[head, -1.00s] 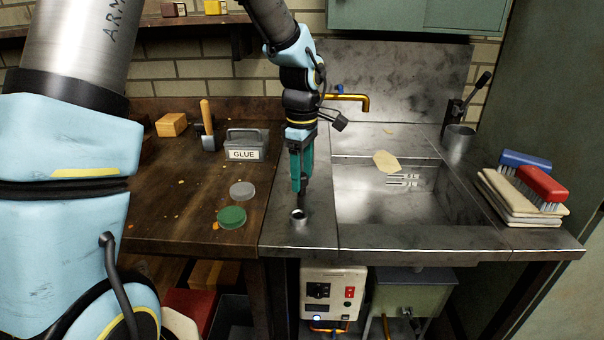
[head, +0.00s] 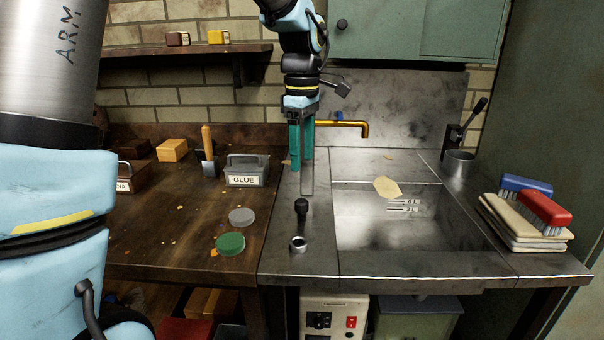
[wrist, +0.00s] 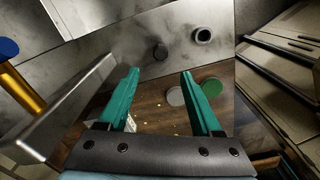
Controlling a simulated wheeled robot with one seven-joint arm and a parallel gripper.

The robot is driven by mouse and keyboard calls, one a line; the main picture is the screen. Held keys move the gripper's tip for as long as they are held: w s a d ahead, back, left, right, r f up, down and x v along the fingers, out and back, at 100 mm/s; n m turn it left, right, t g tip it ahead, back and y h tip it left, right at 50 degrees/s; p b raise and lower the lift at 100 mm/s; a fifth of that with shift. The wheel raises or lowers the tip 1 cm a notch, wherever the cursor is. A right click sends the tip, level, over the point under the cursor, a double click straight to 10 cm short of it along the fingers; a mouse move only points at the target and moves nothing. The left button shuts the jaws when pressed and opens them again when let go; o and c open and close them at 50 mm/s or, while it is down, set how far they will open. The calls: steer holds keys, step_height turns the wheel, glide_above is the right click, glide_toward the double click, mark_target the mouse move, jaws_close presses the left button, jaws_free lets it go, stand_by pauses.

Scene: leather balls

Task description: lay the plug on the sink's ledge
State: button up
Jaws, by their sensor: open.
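The sink basin (head: 377,235) lies right of the ledge, with a yellow sponge or cloth (head: 386,187) at its back edge. A brass tap (head: 346,125) stands behind. On the wooden bench left are a GLUE box (head: 246,171) and a green lid (head: 230,244). Brushes (head: 544,212) lie right.

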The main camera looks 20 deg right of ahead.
steer(key=shift+r, duration=0.4)
steer(key=a+f+m, duration=0.2)
steer(key=a+f, duration=0.1)
steer(key=a, duration=0.5)
steer(key=a+f+m, duration=0.3)
steer(key=a, duration=0.5)
steer(key=a+f+m+t, duration=0.1)
steer(key=a+f+m, duration=0.1)
steer(key=a, duration=0.6)
steer(key=shift+s+a+f, duration=0.4)
steer(key=shift+f, duration=0.05)
steer(key=s+a+m, duration=0.1)
steer(key=s+a+f+m, duration=0.1)
steer(key=a, duration=0.1)
steer(key=s+a+f, duration=0.1)
steer(key=a, duration=0.1)
steer(key=shift+s+a+f+m+t, duration=0.1)
steer(key=shift+s+a+m+t, duration=0.2)
steer(key=shift+m, duration=0.1)
steer(key=shift+w, duration=0.1)
steer(key=shift+r+p, duration=0.45)
steer(key=shift+f, duration=0.15)
